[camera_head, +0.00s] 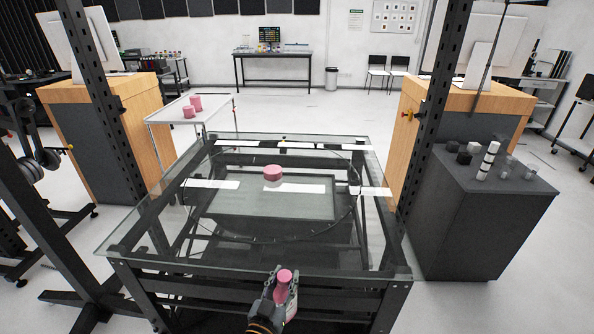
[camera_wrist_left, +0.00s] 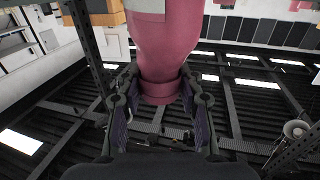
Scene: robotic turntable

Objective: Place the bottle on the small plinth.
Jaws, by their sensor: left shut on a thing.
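The bottle (camera_head: 285,276) is pink with a pale band around it. My left gripper (camera_head: 281,288) is shut on it, near the front edge of the glass-topped table at the bottom of the head view. In the left wrist view the bottle (camera_wrist_left: 166,45) fills the top centre, with its narrow end between the fingers of the left gripper (camera_wrist_left: 160,95). A low pink round block (camera_head: 273,172), which looks like the small plinth, stands on the glass table, well beyond the gripper and apart from the bottle. My right gripper is not in view.
The glass table (camera_head: 250,262) has white strips on it and clear room before the pink block. Two more pink pieces (camera_head: 192,106) stand on a white side table (camera_head: 218,108) at left. Dark uprights flank the table. A grey cabinet (camera_head: 480,225) at right holds small blocks.

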